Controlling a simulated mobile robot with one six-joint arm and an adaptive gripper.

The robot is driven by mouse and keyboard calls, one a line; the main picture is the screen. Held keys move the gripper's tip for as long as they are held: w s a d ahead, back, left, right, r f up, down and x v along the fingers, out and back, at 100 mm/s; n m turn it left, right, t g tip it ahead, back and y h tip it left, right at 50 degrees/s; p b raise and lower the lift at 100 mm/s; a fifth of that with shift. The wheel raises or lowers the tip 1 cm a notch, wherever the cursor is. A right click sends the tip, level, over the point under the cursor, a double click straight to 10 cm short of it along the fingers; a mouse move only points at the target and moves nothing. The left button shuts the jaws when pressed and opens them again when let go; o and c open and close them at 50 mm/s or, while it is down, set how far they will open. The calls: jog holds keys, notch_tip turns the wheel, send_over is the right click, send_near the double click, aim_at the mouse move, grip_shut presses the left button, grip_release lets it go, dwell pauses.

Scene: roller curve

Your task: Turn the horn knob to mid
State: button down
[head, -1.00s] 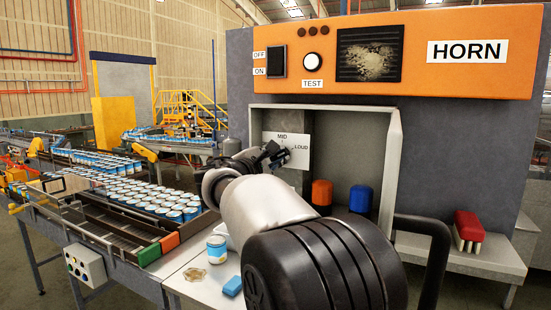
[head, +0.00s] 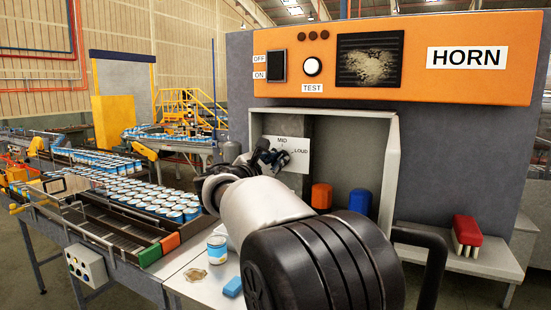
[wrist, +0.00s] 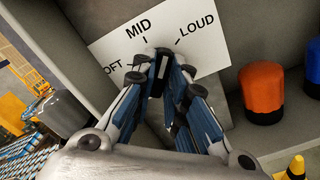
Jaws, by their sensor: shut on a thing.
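The horn knob (wrist: 163,55) is a small dark piece on a white plate (wrist: 110,45) lettered MID and LOUD, with a partly covered word ending in OFT at left. My gripper (wrist: 163,72) is shut on the knob, its blue-and-grey fingers on either side. The fingers hide most of the knob, and I cannot tell for sure where it points. In the head view my gripper (head: 268,157) is in front of the plate (head: 290,150), inside the grey recess under the orange HORN panel (head: 430,85). The knob itself is hidden there.
An orange cap (head: 321,196) and a blue cap (head: 360,200) stand in the recess, right of my gripper. The recess's right wall (head: 392,170) sticks out. A red-topped item (head: 467,231) sits on the right ledge.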

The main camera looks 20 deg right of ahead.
jog(key=n+p, duration=0.2)
jog(key=n, duration=0.1)
jog(key=shift+r+n, duration=0.1)
jog(key=shift+n, duration=0.3)
jog(key=shift+n+p, duration=1.3)
jog(key=shift+n, duration=0.6)
jog(key=c, duration=1.6)
grip_release()
jog(key=shift+a, duration=0.15)
jog(key=v, duration=1.2)
